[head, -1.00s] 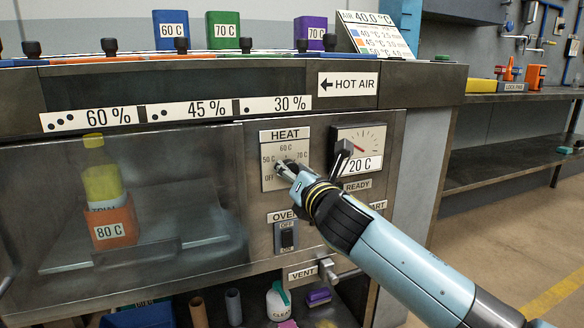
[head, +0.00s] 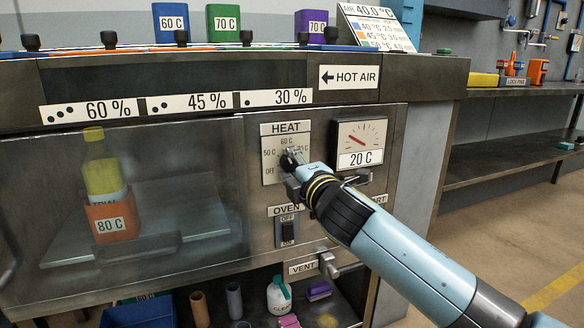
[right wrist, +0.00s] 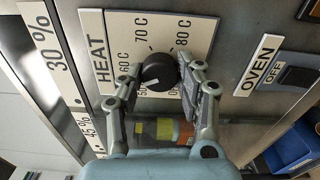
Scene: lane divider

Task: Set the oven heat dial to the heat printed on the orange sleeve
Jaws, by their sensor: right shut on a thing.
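The orange sleeve (head: 112,220) wraps the base of a yellow bottle behind the oven glass at the left and reads 80 C. The heat dial (right wrist: 158,72) is a round black knob with a white mark, on a plate with OFF, 50, 60, 70 and 80 C. In the right wrist view the mark points roughly toward 50 C. My right gripper (right wrist: 158,84) is shut on the dial, one finger on each side; in the head view the gripper (head: 290,168) partly hides the dial and its scale. My left gripper is not in view.
The oven switch (head: 288,229) below the dial shows OFF. A gauge (head: 360,145) reading 20 C is to the right. A vent handle (head: 328,265) sticks out below. Blue, green and purple blocks with printed temperatures stand on top.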

